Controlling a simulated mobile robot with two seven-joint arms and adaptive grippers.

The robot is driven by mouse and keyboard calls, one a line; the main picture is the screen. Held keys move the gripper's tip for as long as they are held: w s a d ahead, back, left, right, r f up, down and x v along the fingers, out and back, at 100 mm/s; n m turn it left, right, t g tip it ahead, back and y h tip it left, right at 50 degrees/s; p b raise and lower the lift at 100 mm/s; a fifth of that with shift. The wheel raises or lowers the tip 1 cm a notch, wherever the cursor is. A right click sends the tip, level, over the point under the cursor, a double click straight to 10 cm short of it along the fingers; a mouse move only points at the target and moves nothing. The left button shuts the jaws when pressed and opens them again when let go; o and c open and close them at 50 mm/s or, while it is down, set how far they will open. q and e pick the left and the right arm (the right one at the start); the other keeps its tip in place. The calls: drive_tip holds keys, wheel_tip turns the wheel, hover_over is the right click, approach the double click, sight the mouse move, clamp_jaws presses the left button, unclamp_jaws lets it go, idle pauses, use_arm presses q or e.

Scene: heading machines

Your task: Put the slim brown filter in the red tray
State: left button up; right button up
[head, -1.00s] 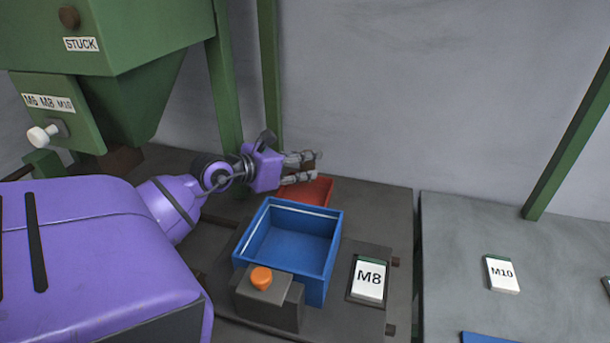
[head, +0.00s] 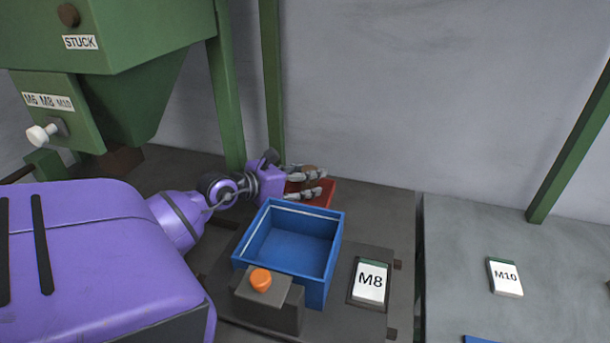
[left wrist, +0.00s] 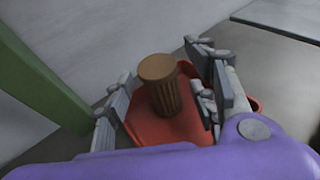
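The slim brown filter (left wrist: 162,88) is a ribbed brown cylinder. In the left wrist view it stands about upright over the red tray (left wrist: 150,131), and its lower end appears to rest inside. My left gripper (left wrist: 163,95) is open around it, with a gap visible on both sides. In the head view the left gripper (head: 312,182) is at the red tray (head: 325,190), behind the blue bin. Only the top of the filter (head: 308,170) shows between the fingers there. My right gripper is in neither view.
A blue bin (head: 270,222) stands just in front of the red tray, with an orange button box (head: 268,303) before it. An M8 card (head: 370,281) lies to the right. A green post (head: 271,85) and the wall are close behind.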

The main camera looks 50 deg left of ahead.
use_arm(q)
drive_tip(key=shift+r, duration=0.2)
drive_tip(key=v, duration=1.2)
drive_tip(key=shift+b, duration=0.4)
